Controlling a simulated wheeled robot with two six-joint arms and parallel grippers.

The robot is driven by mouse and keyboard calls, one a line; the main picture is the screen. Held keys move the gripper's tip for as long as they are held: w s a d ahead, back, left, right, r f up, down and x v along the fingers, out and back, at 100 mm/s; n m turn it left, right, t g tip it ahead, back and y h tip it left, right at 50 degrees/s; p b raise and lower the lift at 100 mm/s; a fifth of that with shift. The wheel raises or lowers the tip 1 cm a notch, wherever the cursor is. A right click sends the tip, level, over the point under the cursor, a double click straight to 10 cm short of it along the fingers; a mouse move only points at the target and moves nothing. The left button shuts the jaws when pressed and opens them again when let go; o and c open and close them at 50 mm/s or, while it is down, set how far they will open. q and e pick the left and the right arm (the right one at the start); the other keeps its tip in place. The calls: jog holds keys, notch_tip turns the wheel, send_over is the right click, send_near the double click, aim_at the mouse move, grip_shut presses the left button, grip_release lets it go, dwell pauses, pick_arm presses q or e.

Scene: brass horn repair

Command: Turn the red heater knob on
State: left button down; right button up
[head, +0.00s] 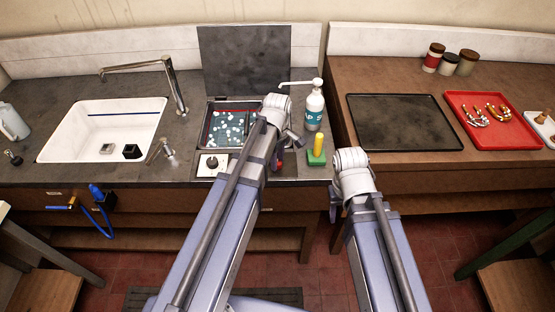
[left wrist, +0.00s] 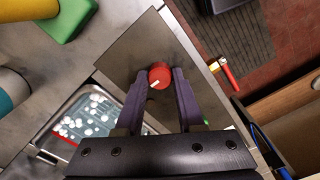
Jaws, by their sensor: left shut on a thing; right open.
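In the left wrist view the red knob (left wrist: 161,73) is round, with a small pale mark on its face. It stands on a grey metal plate (left wrist: 140,52). The two purple fingers of my left gripper (left wrist: 161,84) are shut on its sides. In the head view my left gripper (head: 279,160) is at the counter's front, right of the basin, and my arm hides most of it and the knob. My right gripper (head: 334,208) is low at the counter's front edge, empty and open, partly hidden by its arm.
A metal basin (head: 208,122) with floating white balls has a dark raised panel (head: 245,58) behind. A pump bottle (head: 314,108) and green block (head: 316,158) with a yellow top stand close right. The sink (head: 70,143) is left; black (head: 400,141) and red (head: 480,141) trays lie right.

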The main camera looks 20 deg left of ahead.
pick_arm(q)
jog(key=shift+m, duration=0.3)
jog(key=m, duration=0.3)
jog(key=shift+m, duration=0.4)
jog(key=m, duration=0.8)
jog(key=shift+m, duration=2.7)
jog(key=c, duration=0.5)
grip_release()
